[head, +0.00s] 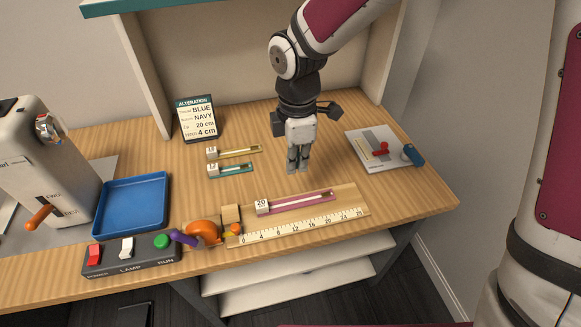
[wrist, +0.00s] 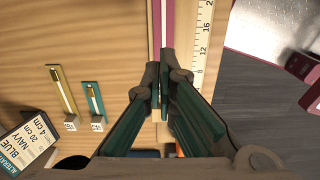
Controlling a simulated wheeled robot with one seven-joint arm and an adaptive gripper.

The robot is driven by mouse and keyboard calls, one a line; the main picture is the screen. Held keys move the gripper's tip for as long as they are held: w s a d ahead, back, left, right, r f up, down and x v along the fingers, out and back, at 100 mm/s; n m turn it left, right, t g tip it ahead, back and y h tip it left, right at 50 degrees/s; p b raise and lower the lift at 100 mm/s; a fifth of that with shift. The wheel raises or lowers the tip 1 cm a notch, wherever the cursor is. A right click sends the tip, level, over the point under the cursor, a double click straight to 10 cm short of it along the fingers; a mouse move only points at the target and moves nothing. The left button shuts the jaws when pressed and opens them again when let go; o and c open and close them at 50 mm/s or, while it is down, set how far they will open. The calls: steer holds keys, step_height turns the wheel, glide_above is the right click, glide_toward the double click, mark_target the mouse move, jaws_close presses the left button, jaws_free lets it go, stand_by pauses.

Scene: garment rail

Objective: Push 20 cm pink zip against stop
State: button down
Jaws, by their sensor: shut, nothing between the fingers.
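The pink zip (head: 310,200) lies along the wooden measuring board (head: 352,190), with a white tag marked 20 (head: 262,207) at its left end. The wooden stop block (head: 231,213) stands at the board's left end, with a small gap between it and the tag. My gripper (head: 298,170) is shut and empty, pointing down behind the zip in the head view. In the wrist view its fingertips (wrist: 163,78) overlap the pink zip (wrist: 163,25) and hide part of it; contact cannot be told. The tag is hidden there.
A ruler (head: 300,228) runs along the board's front. Yellow (head: 240,151) and teal (head: 232,170) zips lie behind, left of my gripper. An orange and purple clamp-like part (head: 203,233) is beside the stop. A blue tray (head: 130,204), switch box (head: 130,254) and order card (head: 197,119) stand left.

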mark_target(261, 202)
steer(key=shift+n, duration=0.3)
step_height(261, 202, down, 10)
steer(key=shift+a+f+b, duration=0.1)
steer(key=shift+f+b, duration=0.05)
steer(key=shift+b, duration=0.75)
steer(key=a, duration=0.2)
steer(key=shift+s+a+f, duration=0.25)
steer(key=shift+s+a, duration=0.3)
steer(key=shift+a, duration=0.35)
steer(key=a, duration=0.2)
steer(key=s+a, duration=0.1)
steer(key=a, duration=0.1)
steer(key=shift+s+a, duration=0.1)
steer(key=shift+s, duration=0.05)
